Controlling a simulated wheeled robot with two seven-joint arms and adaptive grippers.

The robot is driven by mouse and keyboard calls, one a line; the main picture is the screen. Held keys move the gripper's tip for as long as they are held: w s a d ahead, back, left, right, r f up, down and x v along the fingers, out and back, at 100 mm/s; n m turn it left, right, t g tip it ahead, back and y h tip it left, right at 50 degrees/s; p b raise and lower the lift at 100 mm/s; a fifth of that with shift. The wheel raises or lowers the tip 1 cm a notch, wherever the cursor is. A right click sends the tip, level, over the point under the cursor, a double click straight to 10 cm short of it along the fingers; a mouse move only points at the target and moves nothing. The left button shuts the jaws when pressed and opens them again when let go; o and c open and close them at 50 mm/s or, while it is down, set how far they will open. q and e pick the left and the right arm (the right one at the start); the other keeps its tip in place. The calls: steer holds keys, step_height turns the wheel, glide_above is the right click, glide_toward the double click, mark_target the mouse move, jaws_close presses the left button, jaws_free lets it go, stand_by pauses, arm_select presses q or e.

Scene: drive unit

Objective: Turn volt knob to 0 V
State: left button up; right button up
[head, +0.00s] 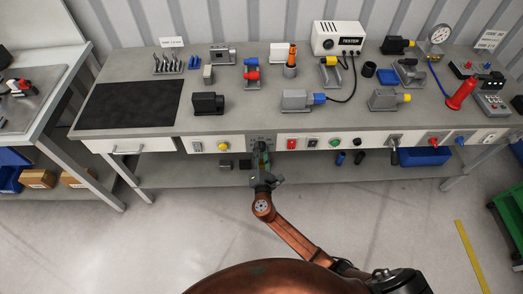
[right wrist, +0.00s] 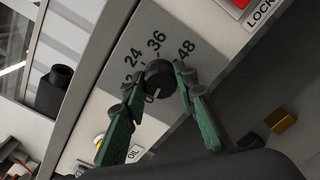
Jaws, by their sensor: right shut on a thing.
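The volt knob (right wrist: 158,74) is a dark round knob on a grey dial plate (right wrist: 172,22) marked 12, 24, 36 and 48. A pale line shows on the knob's lower part, pointing toward the low end of the scale; its exact reading is hard to tell. My right gripper (right wrist: 155,84) has its green fingers on both sides of the knob and is shut on it. In the head view my right gripper (head: 262,162) is at the bench's front panel and hides most of the dial plate (head: 263,136). My left gripper is not in view.
The front panel carries a yellow button (head: 223,146), a red switch (head: 292,144), a green button (head: 334,142) and a lever (head: 394,150). The benchtop above holds several devices, including a white tester (head: 337,38).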

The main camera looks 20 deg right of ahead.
steer(key=shift+a+f, duration=0.1)
steer(key=o, duration=1.2)
steer(key=shift+c, duration=0.2)
steer(key=shift+s, duration=0.25)
steer(key=v, duration=1.1)
steer(key=shift+s, duration=0.25)
steer(key=shift+a, duration=0.1)
